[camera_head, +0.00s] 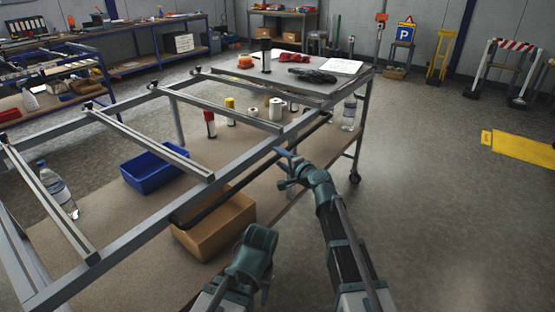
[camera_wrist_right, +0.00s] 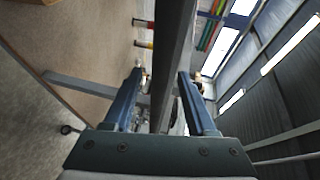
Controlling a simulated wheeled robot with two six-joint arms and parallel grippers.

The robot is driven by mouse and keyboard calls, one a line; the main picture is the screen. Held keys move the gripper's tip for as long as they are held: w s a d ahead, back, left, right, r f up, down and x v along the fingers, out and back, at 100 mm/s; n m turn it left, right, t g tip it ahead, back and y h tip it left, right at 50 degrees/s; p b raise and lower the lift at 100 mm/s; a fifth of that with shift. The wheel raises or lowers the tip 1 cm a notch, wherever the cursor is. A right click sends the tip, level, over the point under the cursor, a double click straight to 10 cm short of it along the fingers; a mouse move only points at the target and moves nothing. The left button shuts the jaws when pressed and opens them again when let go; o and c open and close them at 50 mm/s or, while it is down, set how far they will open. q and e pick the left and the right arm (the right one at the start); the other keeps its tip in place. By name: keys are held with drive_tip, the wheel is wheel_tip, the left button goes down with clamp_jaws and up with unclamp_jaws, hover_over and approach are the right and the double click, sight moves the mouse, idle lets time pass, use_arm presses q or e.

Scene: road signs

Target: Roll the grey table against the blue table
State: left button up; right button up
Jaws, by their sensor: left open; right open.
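The grey table (camera_head: 105,243) is a wheeled metal frame with open cross rails, a grey top at its far end and a brown lower shelf. It stands directly in front of me. Blue-framed benches stand at the left (camera_head: 104,75) and back left (camera_head: 212,38), apart from the grey table; which one is the blue table I cannot tell. My right gripper (camera_head: 287,160) is open at the near side rail. In the right wrist view its fingers (camera_wrist_right: 160,85) lie on either side of a grey bar, not visibly closed on it. My left gripper (camera_head: 256,245) is open and empty, below the near rail.
The lower shelf bears a blue bin (camera_head: 152,172), a cardboard box (camera_head: 214,226), bottles and cans. A caster (camera_head: 354,178) shows at the right. The floor at right is clear up to a yellow plate (camera_head: 522,146).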

drive_tip(key=shift+x, duration=1)
clamp_jaws()
idle(0.8)
